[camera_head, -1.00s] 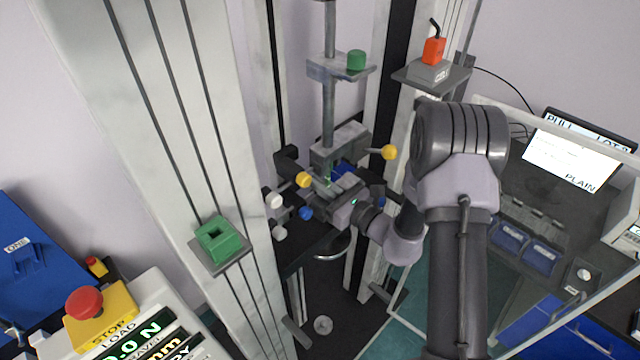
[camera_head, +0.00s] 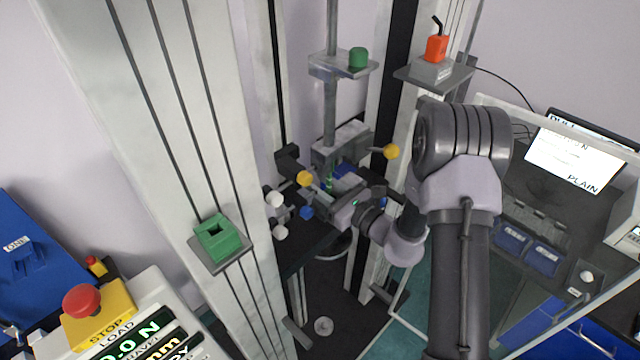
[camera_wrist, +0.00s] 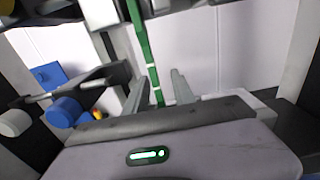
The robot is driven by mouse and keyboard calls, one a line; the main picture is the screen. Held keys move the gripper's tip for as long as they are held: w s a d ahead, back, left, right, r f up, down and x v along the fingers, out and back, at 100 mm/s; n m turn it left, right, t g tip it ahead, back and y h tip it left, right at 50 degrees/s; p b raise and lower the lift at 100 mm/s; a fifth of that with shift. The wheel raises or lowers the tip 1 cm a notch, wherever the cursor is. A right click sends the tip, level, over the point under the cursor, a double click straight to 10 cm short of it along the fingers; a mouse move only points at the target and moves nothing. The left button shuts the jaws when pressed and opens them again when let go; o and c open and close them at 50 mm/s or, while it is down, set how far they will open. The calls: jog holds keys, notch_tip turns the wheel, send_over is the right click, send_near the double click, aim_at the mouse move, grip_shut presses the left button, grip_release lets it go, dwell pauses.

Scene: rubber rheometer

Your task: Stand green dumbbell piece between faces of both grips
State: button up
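The green dumbbell piece (camera_wrist: 146,50) is a narrow green strip, standing nearly upright in the wrist view. Its lower end lies between my gripper's fingers, with a gap seen on each side. A small part of it shows in the head view (camera_head: 329,184). My gripper (camera_wrist: 157,95) is open around it, at the grips in the head view (camera_head: 338,192). The upper grip (camera_head: 340,143) hangs on the rod, with yellow knobs (camera_head: 304,178) to its sides. The lower grip is mostly hidden; a blue knob (camera_head: 306,212) shows near it. I cannot tell whether the faces touch the strip.
Pale columns (camera_head: 165,120) flank the grips closely. A stop button (camera_head: 83,301) is at lower left.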

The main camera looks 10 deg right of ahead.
jog(key=b+v, duration=0.3)
jog(key=v, duration=1.4)
jog(key=shift+s, duration=0.15)
jog(key=shift+d, duration=0.1)
jog(key=s+a+f+n+g+y+b, duration=0.1)
jog(key=s+a+f+n+g+b, duration=0.2)
jog(key=s+a+n+g+b, duration=0.3)
jog(key=s+a+f+n+g+y+b, duration=0.1)
jog(key=s+a+f+n+g+b, duration=0.25)
jog(key=a+n+g+b, duration=0.35)
jog(key=s+d+f+n+t+h+b, duration=0.3)
jog(key=s+f+n+h+b, duration=0.4)
jog(key=n+h+b, duration=0.3)
jog(key=s+n+t+b, duration=0.1)
jog(key=b, duration=0.3)
jog(key=shift+d+f+h, duration=0.2)
jog(key=shift+d+h, duration=0.1)
